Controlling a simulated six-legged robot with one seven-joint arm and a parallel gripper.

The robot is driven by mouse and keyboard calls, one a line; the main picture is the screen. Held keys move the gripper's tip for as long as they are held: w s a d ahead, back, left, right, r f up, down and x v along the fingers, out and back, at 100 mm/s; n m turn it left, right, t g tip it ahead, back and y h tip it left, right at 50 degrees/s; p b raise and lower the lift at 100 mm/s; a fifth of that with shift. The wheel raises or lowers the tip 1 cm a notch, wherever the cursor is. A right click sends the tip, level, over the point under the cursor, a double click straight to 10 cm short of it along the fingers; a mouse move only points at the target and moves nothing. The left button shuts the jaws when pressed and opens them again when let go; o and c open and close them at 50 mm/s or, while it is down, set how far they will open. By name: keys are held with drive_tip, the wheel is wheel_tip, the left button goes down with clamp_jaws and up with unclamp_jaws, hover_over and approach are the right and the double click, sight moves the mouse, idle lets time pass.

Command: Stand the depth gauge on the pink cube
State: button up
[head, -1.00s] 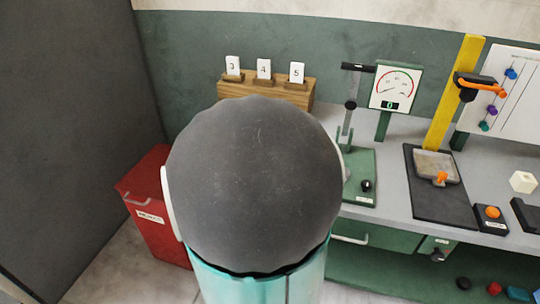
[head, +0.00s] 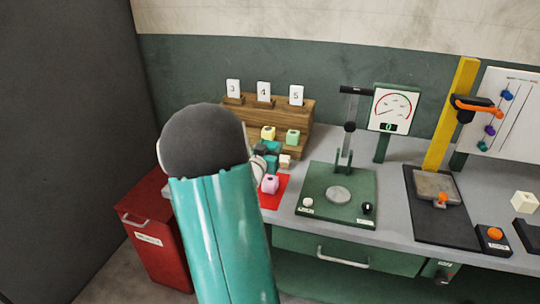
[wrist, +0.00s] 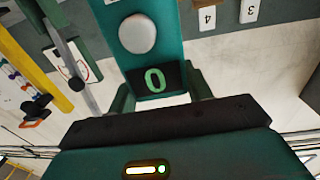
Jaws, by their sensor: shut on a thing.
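The pink cube (head: 269,184) sits on a red mat (head: 280,190) on the bench, just right of my arm in the head view. The depth gauge is a teal body with a pale round button (wrist: 137,34) and a dark display reading 0 (wrist: 153,80). My gripper (wrist: 163,98) is shut on it in the wrist view, a finger on each side. In the head view my arm mostly hides the gripper; teal and dark parts (head: 268,150) show behind the cube. The gauge's foot is not visible, and I cannot tell whether it touches the cube.
A wooden rack (head: 305,112) with cards 3, 4 and 5 stands behind, with a yellow cube (head: 268,133) and a green cube (head: 292,137). A cream cube (head: 285,161) is nearby. A green press (head: 338,194) stands right, a yellow-post press (head: 437,191) farther right, a red bin (head: 150,235) left.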

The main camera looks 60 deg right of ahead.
drive_tip(key=shift+d+f, duration=0.15)
drive_tip(key=shift+f, duration=0.7)
drive_tip(key=shift+d+f, duration=0.1)
drive_tip(key=shift+f, duration=0.75)
drive_tip(key=shift+f, duration=0.1)
drive_tip(key=o, duration=1.1)
drive_tip(key=shift+a, duration=0.3)
drive_tip(key=a, duration=0.7)
drive_tip(key=s+a, duration=0.1)
drive_tip(key=a, duration=0.3)
drive_tip(key=shift+a, duration=0.25)
